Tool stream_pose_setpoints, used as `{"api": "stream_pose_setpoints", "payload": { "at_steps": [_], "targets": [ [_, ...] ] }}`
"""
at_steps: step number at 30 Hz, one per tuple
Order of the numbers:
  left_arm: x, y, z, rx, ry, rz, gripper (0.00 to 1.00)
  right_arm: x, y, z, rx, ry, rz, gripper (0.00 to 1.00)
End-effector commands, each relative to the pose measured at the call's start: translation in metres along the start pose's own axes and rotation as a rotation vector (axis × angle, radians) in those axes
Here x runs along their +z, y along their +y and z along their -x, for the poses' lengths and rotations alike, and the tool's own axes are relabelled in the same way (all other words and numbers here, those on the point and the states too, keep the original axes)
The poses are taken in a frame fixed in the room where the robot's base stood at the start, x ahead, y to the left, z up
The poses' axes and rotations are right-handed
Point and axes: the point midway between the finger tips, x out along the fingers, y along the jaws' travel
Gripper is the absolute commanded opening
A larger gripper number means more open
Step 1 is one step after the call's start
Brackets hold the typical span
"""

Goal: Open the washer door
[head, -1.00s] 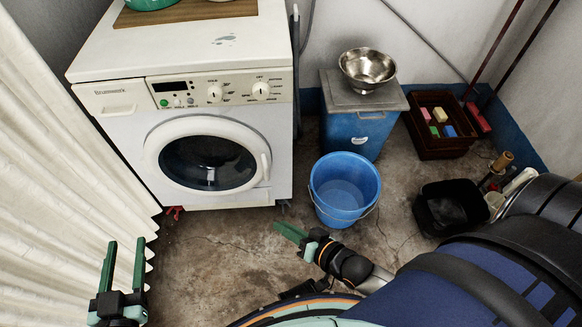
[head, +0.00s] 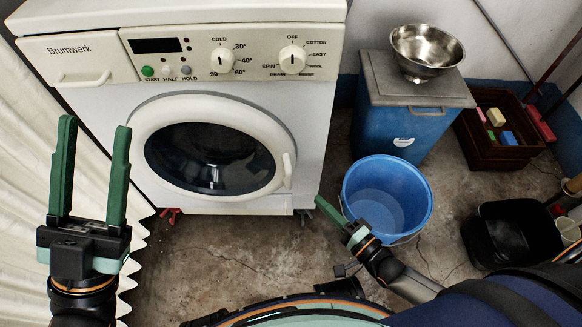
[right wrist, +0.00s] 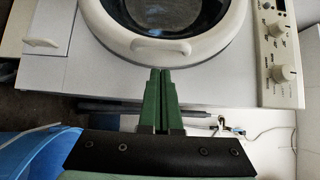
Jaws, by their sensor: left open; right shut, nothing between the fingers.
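The washer (head: 95,105) is white, with a round front door (head: 270,125) that is shut in its frame. The door's handle (head: 288,170) is a white upright grip on the door's right rim; it also shows in the right wrist view (right wrist: 161,47). My left gripper (head: 92,130) is open and empty, in front of the washer's left side. My right gripper (head: 326,207) is shut and empty, low and to the right of the door. In the right wrist view my right gripper's closed fingertips (right wrist: 161,72) point at the handle's middle and appear just short of it.
A blue bucket (head: 360,170) stands beside my right gripper, very near it. Behind it is a blue bin (head: 385,125) with a metal bowl (head: 427,50) on its lid. A black basin (head: 490,240) is at right. A white curtain (head: 25,220) hangs at left.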

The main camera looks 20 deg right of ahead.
Motion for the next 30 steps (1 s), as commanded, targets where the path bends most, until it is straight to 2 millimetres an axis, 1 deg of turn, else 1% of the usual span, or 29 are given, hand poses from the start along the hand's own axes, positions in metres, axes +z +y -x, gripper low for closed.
{"api": "stream_pose_setpoints", "payload": {
  "at_steps": [2,5,15,18,21,24,30],
  "targets": [
    [0.000,0.001,0.001,0.001,0.003,-0.001,0.50,0.000,0.002,-0.002,0.000,-0.001,-0.003,0.00],
    [0.003,0.002,0.003,0.002,0.001,-0.002,0.50,0.001,0.002,-0.011,-0.003,0.000,-0.003,0.00],
    [0.019,0.011,0.017,0.009,-0.012,-0.013,0.50,0.001,0.003,-0.072,-0.003,0.000,-0.002,0.00],
    [0.023,0.013,0.020,0.012,-0.016,-0.018,0.50,0.000,0.003,-0.086,-0.002,0.000,-0.001,0.00],
    [0.025,0.014,0.022,0.013,-0.019,-0.021,0.50,0.001,0.002,-0.094,-0.002,-0.001,-0.002,0.00],
    [0.025,0.015,0.022,0.014,-0.020,-0.022,0.50,0.001,0.002,-0.099,0.000,-0.001,-0.002,0.00],
    [0.025,0.015,0.022,0.014,-0.021,-0.022,0.50,0.001,0.001,-0.100,0.001,-0.001,-0.002,0.00]
  ]
}}
